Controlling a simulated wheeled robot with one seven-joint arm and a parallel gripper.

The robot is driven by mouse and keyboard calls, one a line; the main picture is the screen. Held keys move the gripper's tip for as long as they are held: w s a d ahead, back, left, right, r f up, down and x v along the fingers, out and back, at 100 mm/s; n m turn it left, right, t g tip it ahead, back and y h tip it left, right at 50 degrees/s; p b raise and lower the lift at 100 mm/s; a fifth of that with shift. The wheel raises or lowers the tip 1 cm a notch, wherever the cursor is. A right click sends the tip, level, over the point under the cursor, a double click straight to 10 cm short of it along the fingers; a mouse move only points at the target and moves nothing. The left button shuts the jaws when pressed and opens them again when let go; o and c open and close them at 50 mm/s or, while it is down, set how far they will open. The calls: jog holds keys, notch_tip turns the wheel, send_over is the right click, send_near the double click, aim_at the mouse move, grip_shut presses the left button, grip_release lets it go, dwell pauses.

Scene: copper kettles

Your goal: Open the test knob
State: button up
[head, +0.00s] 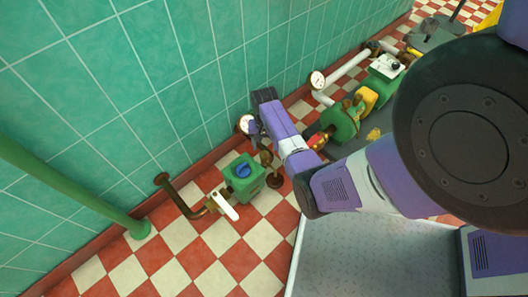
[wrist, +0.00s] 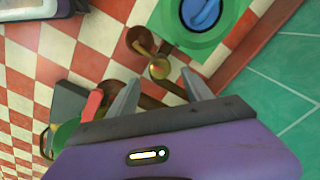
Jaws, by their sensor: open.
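A blue knob (head: 243,171) sits on top of a green box (head: 247,188) on the pipe near the wall; no readable label shows whether it is the test knob. In the wrist view the blue knob (wrist: 203,12) is at the top edge, partly cut off, on the green box (wrist: 178,32). My gripper (wrist: 161,77) is open and empty, its two grey fingers pointing towards a brass fitting (wrist: 159,68) beside the box. The blue knob lies beyond the fingertips, apart from them. In the head view my arm's end is beside the wall, and its fingers are not clear.
A white lever (head: 225,207) stands on the brown pipe (head: 180,200) left of the box. More green and brass pipework (head: 342,122) stands at right. The checkered floor (head: 195,263) at front left is clear.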

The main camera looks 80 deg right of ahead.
aim_at(264, 154)
notch_tip(264, 154, down, 6)
jog(key=shift+r+b, duration=0.1)
jog(key=shift+b, duration=1.15)
jog(key=shift+c, duration=0.2)
grip_shut()
